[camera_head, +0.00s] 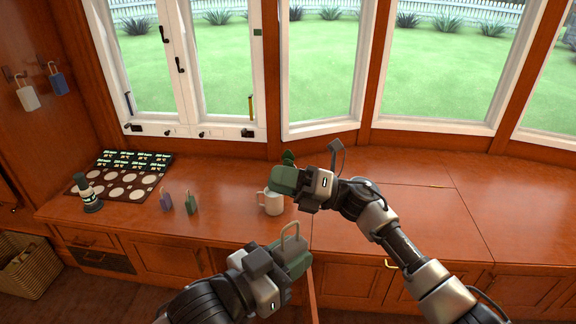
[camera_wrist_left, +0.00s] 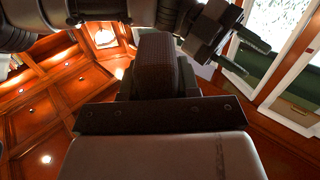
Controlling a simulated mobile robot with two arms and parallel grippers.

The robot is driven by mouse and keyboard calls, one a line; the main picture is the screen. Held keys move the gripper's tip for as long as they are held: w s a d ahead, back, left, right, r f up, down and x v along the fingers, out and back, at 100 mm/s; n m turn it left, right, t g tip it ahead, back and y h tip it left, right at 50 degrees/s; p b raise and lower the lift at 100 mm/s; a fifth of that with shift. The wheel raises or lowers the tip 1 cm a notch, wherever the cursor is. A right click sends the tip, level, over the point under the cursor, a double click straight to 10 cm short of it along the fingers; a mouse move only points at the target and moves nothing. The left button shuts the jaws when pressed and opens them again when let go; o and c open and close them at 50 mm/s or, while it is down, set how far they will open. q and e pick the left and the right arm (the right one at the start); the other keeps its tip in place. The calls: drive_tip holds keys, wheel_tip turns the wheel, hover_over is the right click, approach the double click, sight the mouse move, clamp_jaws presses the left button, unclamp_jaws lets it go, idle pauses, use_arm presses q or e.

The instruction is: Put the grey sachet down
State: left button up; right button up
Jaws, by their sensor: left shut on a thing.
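My left gripper (camera_head: 285,262) is shut on the grey sachet (camera_head: 284,238) in the head view. The sachet's pale loop stands up above the jaws; its body is hard to tell from the grey-green block at the gripper's end. It is held in the air in front of the bench edge. The left wrist view shows my dark gripper parts (camera_wrist_left: 155,65) close up, with no clear sight of the sachet. My right gripper (camera_head: 285,180) is above and behind, over the white mug. Its two prongs (camera_wrist_left: 242,55) appear parted in the left wrist view.
The wooden bench (camera_head: 370,180) runs under the windows. The white mug (camera_head: 268,206) stands on it. A purple sachet (camera_head: 165,202), a green sachet (camera_head: 191,204), a dark lamp-like object (camera_head: 90,197) and a patterned board (camera_head: 120,176) are further left. The bench's right side is clear.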

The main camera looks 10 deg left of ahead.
drive_tip(key=s+a+r+n+g+h, duration=0.3)
drive_tip(key=s+r+n+g+h, duration=0.3)
drive_tip(key=n, duration=0.3)
wheel_tip(320, 180, up, 8)
drive_tip(key=f+n+t+h, duration=0.1)
drive_tip(key=n+t+h, duration=0.7)
drive_tip(key=n+h, duration=0.55)
hover_over(288, 245)
drive_tip(key=shift+a+r+m+h, duration=0.1)
drive_tip(key=shift+r+m+h, duration=0.15)
drive_tip(key=shift+m+h, duration=0.5)
drive_tip(key=shift+f, duration=0.2)
wheel_tip(288, 245, down, 11)
drive_tip(key=shift+f, duration=0.2)
clamp_jaws()
use_arm(q)
drive_tip(key=o, duration=1)
